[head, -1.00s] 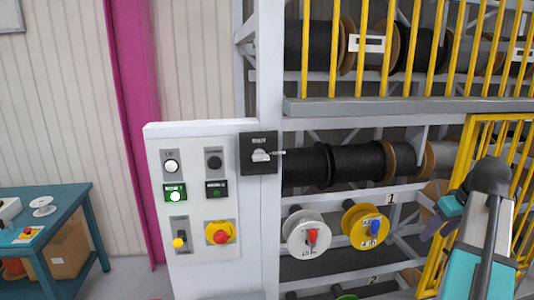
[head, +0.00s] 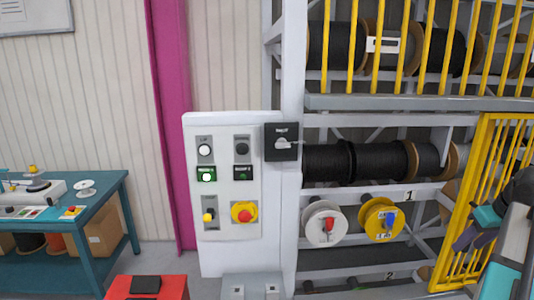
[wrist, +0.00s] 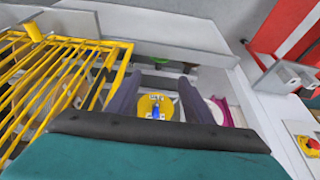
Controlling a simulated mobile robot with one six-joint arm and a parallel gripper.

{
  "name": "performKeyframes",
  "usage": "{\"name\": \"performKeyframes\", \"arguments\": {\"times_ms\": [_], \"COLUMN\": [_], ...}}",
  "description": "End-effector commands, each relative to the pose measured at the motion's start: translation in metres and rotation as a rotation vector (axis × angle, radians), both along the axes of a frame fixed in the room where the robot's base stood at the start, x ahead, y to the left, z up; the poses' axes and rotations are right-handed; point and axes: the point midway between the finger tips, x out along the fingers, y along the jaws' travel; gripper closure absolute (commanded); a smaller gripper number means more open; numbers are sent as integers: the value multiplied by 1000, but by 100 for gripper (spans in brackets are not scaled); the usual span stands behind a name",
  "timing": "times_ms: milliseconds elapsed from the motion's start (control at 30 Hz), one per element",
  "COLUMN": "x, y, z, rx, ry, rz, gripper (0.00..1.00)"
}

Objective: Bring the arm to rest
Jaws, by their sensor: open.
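My gripper (head: 464,236) shows at the right edge of the head view, in front of the yellow mesh gate, with part of my arm below it. In the wrist view my gripper (wrist: 157,90) has its two dark fingers spread apart with nothing held between them. A yellow reel (head: 381,220) with a blue part shows beyond the gap, and also in the wrist view (wrist: 148,107). A white reel (head: 325,224) with a red part sits left of it in the head view; the right finger partly hides it in the wrist view.
A white control panel (head: 221,250) with buttons and a black rotary switch (head: 281,142) stands left of the reel rack. A yellow gate (head: 487,150) is close to my arm. A teal table (head: 114,215) stands at left, with a red box (head: 148,287) at the bottom.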

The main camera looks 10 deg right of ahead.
Motion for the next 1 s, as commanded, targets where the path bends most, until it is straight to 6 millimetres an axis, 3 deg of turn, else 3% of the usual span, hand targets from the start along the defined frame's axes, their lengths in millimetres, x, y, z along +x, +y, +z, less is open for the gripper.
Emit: {"name": "performKeyframes", "arguments": {"times_ms": [267,567,767,1000], "x": [15,42,64,89], "y": [15,41,70,124], "z": [-7,-42,-82,-154], "rx": [5,41,83,151], "ry": [4,34,71,146], "rz": [32,92,147,237], "gripper": [53,53,53,53]}}
